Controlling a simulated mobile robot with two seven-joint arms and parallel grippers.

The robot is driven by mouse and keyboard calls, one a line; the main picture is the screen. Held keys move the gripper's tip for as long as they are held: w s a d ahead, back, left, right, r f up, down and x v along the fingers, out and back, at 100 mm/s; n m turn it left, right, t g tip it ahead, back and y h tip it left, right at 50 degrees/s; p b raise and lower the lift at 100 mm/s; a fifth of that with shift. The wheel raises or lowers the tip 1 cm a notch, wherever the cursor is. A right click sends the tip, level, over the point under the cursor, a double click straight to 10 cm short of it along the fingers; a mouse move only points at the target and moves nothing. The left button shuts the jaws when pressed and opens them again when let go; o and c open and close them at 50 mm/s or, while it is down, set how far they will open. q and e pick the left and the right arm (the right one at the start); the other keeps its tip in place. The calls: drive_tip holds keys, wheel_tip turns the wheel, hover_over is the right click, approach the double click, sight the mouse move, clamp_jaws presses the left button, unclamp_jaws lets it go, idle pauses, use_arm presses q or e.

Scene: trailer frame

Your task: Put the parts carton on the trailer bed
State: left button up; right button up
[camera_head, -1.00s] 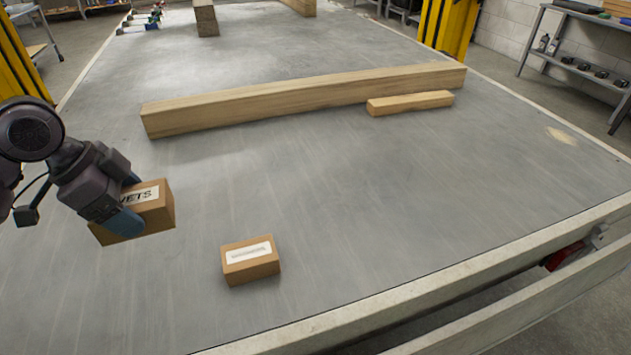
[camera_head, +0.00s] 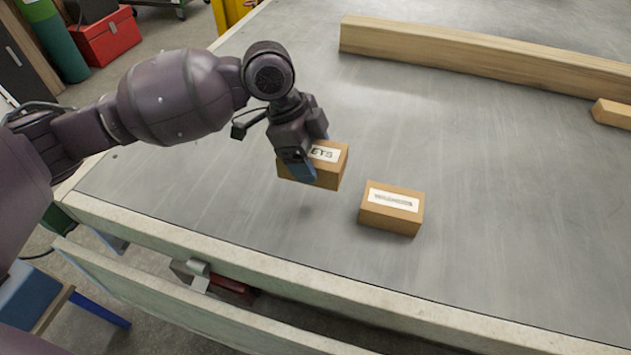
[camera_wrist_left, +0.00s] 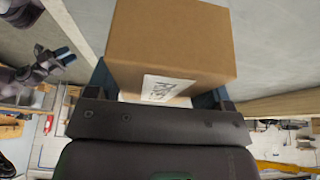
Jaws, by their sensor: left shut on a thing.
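A brown carton (camera_head: 327,166) with a white label ending in "ETS" is in my left gripper (camera_head: 300,172), seen in the head view. The gripper is shut on it and holds it over the grey trailer bed (camera_head: 480,130); a shadow shows below it, so it seems a little above the surface. In the left wrist view the carton (camera_wrist_left: 172,45) fills the space between the fingers, its label partly hidden by the gripper. A second brown carton (camera_head: 391,210) with a white label, too small to read surely, sits on the bed to the right of the held one.
A long timber beam (camera_head: 480,58) lies across the bed at the back, with a short wood block (camera_head: 612,113) at the right edge. The bed's pale front rim (camera_head: 250,262) runs below. A red toolbox (camera_head: 105,38) stands on the floor at upper left.

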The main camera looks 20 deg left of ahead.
use_arm(q)
drive_tip(key=shift+f, duration=1.1)
wheel_tip(320, 180, down, 5)
drive_tip(key=shift+r+b, duration=0.2)
drive_tip(key=shift+b, duration=0.85)
drive_tip(key=shift+f, duration=0.6)
drive_tip(key=shift+r, duration=0.2)
use_arm(e)
drive_tip(key=shift+w+a+r+n+t, duration=0.2)
drive_tip(key=shift+w+a+n+t, duration=0.15)
drive_tip(key=shift+w+n, duration=0.25)
